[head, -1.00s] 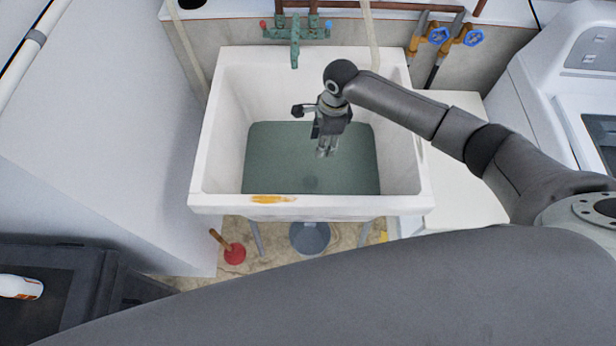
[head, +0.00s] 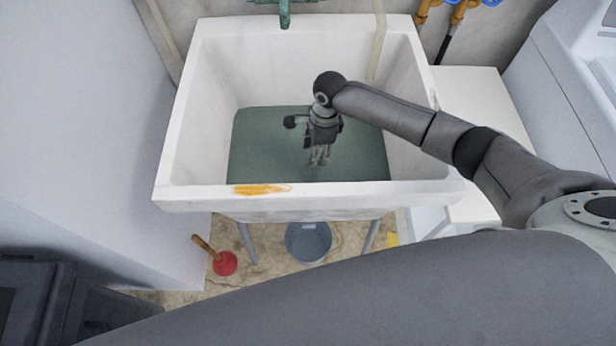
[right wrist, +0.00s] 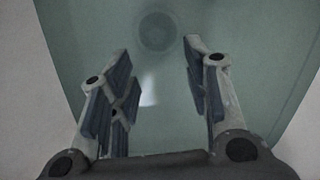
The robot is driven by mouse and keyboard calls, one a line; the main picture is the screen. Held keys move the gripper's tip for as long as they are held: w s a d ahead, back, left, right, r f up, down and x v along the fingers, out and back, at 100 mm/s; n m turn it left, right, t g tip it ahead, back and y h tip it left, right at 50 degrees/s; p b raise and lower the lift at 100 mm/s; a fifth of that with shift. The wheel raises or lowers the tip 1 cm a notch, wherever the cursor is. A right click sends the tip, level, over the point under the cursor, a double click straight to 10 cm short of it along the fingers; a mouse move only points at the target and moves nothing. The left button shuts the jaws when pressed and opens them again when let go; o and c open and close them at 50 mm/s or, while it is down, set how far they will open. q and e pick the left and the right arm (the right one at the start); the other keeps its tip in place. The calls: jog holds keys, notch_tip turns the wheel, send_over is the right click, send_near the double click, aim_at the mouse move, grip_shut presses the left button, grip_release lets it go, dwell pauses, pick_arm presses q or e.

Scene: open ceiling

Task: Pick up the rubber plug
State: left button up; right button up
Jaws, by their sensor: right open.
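A dark round disc, likely the rubber plug (right wrist: 156,32), shows dimly through the greenish water in the right wrist view, ahead of my fingertips. I cannot make it out clearly in the head view. The white sink (head: 190,110) holds murky green water (head: 262,140). My right gripper (head: 318,162) points down inside the sink, near the water. In the right wrist view its two fingers (right wrist: 158,50) are apart, with nothing between them but water and a pale glint. The disc lies beyond the gap and touches neither finger. My left gripper is out of view.
The sink's front rim (head: 350,196) and side walls surround my right gripper. A green tap (head: 285,12) is at the back. Below the sink are a grey bucket (head: 308,242) and a red plunger (head: 224,263). A white surface (head: 470,110) is to the right.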

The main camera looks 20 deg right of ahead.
send_over(309, 170)
jog(key=d, duration=0.1)
notch_tip(309, 170, down, 4)
jog(key=shift+d+f, duration=0.1)
jog(key=f, duration=0.2)
jog(key=a+f+b, duration=0.1)
jog(key=f, duration=0.2)
jog(key=shift+a, duration=0.15)
grip_shut()
